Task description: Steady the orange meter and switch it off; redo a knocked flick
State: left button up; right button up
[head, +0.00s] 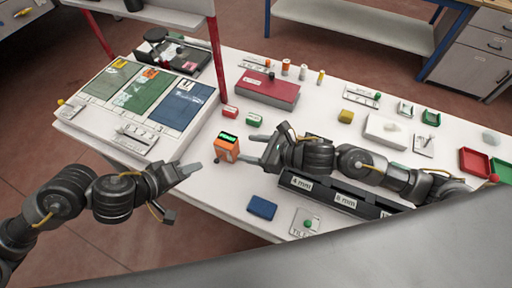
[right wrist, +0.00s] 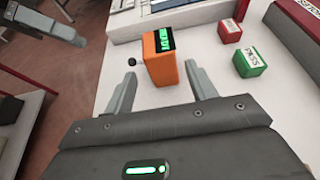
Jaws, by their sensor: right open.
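The orange meter (head: 227,147) stands upright on the white table between my two grippers, its lit green display facing up. In the right wrist view the orange meter (right wrist: 161,58) sits just beyond the fingertips, with a small dark knob (right wrist: 132,62) on its left side. My right gripper (head: 259,148) is open, its fingers pointing at the meter from the right without closing on it. In the right wrist view its two fingers (right wrist: 160,88) are spread and empty. My left gripper (head: 195,158) is left of the meter, apart from it; I cannot tell how far its fingers are parted.
A red block (head: 230,111) and a green block (head: 253,120) stand behind the meter. A blue box (head: 262,208) lies in front. A black labelled rack (head: 345,200) is under my right arm. A white board with coloured panels (head: 140,140) is at left.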

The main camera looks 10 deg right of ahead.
aim_at(226, 145)
jog(key=x, duration=0.9)
jog(key=shift+w+a, duration=0.15)
jog(key=shift+a, duration=0.05)
jog(key=c, duration=0.9)
pick_arm(q)
jog(key=shift+c, duration=0.2)
